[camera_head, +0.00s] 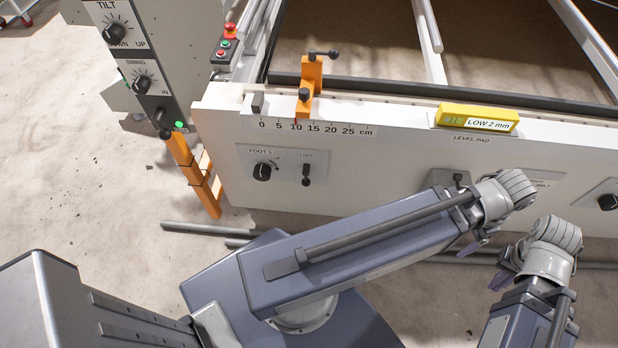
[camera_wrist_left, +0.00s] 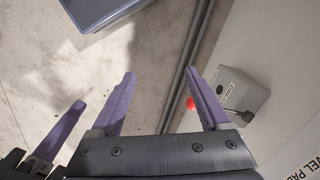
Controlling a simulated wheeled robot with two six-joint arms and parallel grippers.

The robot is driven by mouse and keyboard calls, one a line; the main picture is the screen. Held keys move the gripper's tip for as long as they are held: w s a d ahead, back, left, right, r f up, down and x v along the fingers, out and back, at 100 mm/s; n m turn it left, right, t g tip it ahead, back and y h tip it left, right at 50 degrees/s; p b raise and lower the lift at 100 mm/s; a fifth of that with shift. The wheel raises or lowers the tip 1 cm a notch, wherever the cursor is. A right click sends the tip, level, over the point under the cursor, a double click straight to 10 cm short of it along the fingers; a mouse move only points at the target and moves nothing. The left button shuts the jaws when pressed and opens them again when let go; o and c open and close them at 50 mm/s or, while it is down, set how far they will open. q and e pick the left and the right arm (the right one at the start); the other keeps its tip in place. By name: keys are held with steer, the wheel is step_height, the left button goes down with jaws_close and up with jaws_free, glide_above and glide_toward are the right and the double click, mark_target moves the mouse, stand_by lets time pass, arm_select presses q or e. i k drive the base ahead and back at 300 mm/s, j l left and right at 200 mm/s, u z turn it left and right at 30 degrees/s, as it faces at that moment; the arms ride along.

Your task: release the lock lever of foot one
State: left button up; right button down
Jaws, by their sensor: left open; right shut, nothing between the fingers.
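The left panel labelled FOOT (camera_head: 248,174), its number too small to read surely, sits on the white front rail. My left gripper (camera_head: 470,247) is well to the right of and below that lever. It is open and empty in the left wrist view (camera_wrist_left: 160,105), pointing past the rail toward the floor. My right gripper (camera_head: 503,275) is shut just right of it, partly hidden by its wrist.
A grey box (camera_head: 440,181) on the rail is close to my left gripper; it also shows in the left wrist view (camera_wrist_left: 242,92), beside a red ball (camera_wrist_left: 190,104). An orange clamp (camera_head: 309,85) stands on the rail above the FOOT panel. Grey pipes (camera_head: 195,228) lie on the floor.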

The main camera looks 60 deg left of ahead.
mark_target(306, 182)
steer(key=i+l, duration=0.35)
steer(key=l+u, duration=0.15)
steer(key=u, duration=2.3)
